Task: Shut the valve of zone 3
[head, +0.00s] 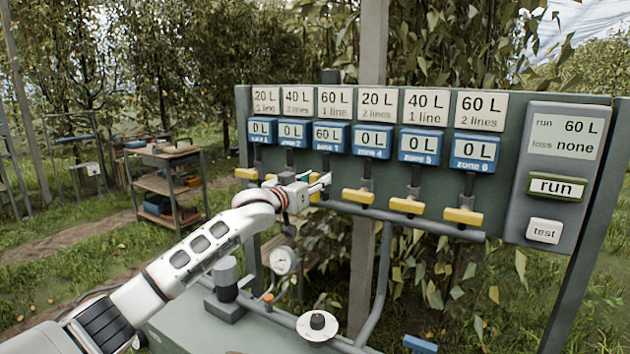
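The zone 3 meter (331,135) is a blue box reading 60 L, under a card marked 60 L, 1 line. Its valve, below on the pipe, is mostly hidden by my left gripper (324,183); only a bit of yellow (315,196) shows there. The fingertips are at that valve; whether they touch or grip its handle I cannot tell. The handle's angle is hidden too. My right gripper is not in view.
Yellow valve handles of zone 4 (357,196), zone 5 (406,206) and zone 6 (463,216) lie crosswise; their meters read 0 L. The panel (568,140) at right shows run 60 L, loss none. A pressure gauge (283,261) hangs below my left wrist.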

